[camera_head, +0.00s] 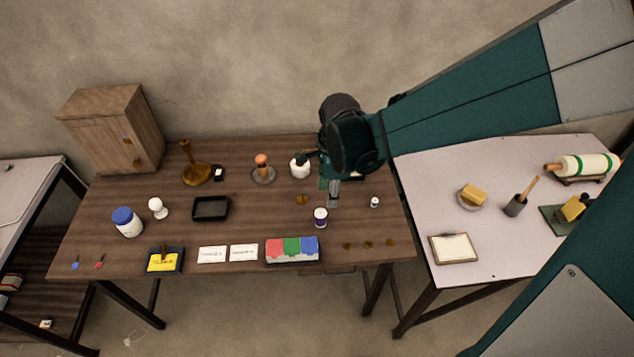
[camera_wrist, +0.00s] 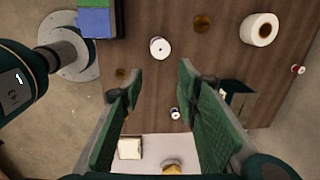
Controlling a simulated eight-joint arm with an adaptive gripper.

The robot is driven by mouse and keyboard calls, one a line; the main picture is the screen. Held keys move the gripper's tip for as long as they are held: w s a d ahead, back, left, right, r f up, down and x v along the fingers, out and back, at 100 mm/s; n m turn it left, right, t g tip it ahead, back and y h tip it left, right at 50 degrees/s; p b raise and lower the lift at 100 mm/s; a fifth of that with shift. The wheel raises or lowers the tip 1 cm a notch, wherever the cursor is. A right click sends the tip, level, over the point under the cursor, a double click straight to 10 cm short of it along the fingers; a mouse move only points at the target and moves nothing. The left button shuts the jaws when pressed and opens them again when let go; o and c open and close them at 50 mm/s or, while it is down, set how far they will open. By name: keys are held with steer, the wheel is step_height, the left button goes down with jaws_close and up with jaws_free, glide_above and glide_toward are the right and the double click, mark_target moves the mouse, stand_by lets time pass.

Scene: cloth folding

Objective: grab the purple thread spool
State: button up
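The purple thread spool (camera_head: 320,217) stands upright on the wooden table, with white ends and a dark purple middle. In the wrist view, a white round top with a dark centre (camera_wrist: 160,48) appears to be this spool seen from above; its purple side barely shows there. My gripper (camera_head: 333,196) is above the table, close behind and slightly right of the spool in the head view. In the wrist view my gripper (camera_wrist: 160,78) is open, with nothing between its green-padded fingers. The spool shows beyond the fingertips, apart from them.
A tray of red, green and blue blocks (camera_head: 292,250) lies left and in front of the spool. A small white spool (camera_head: 375,202) stands to its right. An amber disc (camera_head: 302,199) lies behind it. Small brown pieces (camera_head: 368,244) lie near the front edge.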

mark_target(320, 213)
steer(key=a+f+m, duration=0.1)
steer(key=f, duration=0.1)
steer(key=a+f+m, duration=0.1)
steer(key=w+a+f+m+g, duration=0.1)
steer(key=f, duration=0.1)
steer(key=shift+f, duration=0.35)
steer(key=shift+f, duration=0.1)
steer(key=shift+d+f, duration=0.1)
steer(key=shift+f, duration=1.1)
steer(key=shift+f, duration=0.1)
steer(key=shift+f+b, duration=0.7)
steer(key=shift+f, duration=1.8)
steer(key=c, duration=0.5)
